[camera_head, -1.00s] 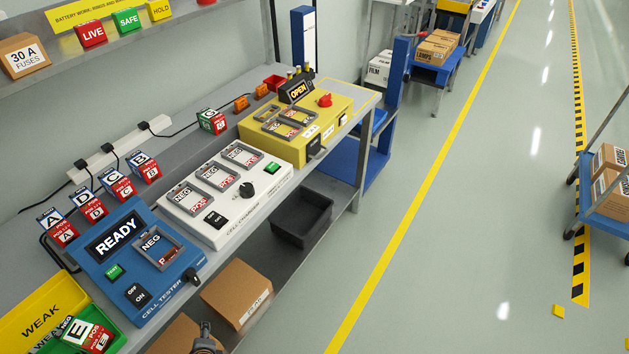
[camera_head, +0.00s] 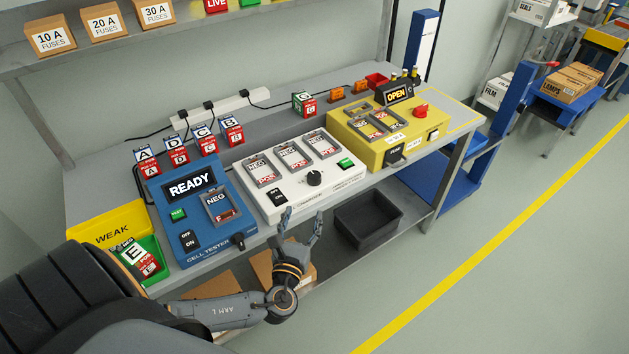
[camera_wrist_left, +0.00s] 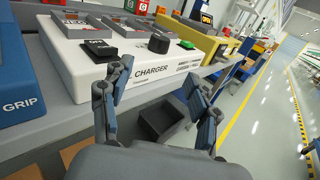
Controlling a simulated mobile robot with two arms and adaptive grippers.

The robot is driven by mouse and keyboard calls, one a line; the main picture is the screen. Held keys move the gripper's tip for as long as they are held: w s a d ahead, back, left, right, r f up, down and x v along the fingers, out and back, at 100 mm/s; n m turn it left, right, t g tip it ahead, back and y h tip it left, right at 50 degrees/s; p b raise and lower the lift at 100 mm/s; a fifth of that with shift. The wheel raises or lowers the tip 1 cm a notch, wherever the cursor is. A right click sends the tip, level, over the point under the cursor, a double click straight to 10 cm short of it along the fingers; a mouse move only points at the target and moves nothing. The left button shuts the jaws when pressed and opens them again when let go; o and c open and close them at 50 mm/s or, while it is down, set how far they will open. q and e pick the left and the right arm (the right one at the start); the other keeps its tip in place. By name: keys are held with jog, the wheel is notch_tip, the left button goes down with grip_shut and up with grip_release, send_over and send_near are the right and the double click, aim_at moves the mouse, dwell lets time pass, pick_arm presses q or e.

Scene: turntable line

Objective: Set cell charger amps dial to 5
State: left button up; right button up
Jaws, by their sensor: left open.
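The white cell charger (camera_head: 282,205) stands on the bench between the blue cell tester and the yellow unit. Its black round amps dial (camera_head: 314,178) is on the front part of its top, between a black switch (camera_head: 277,198) and a green button (camera_head: 345,163). The dial also shows in the left wrist view (camera_wrist_left: 159,43); its setting is too small to read. My left gripper (camera_head: 302,214) is open and empty, in front of the charger's front face and below the dial, apart from it. Its fingers also show in the left wrist view (camera_wrist_left: 165,105). My right gripper is not in view.
The blue cell tester (camera_head: 180,238) reads READY, left of the charger. The yellow unit (camera_head: 345,138) reads OPEN, on its right. Several lettered cells stand behind the tester. A dark bin (camera_head: 370,232) sits on the lower shelf. The floor in front is clear.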

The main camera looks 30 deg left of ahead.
aim_at(313, 182)
pick_arm(q)
jog(key=p+x, duration=0.1)
jog(key=x, duration=1.2)
jog(key=c, duration=1.2)
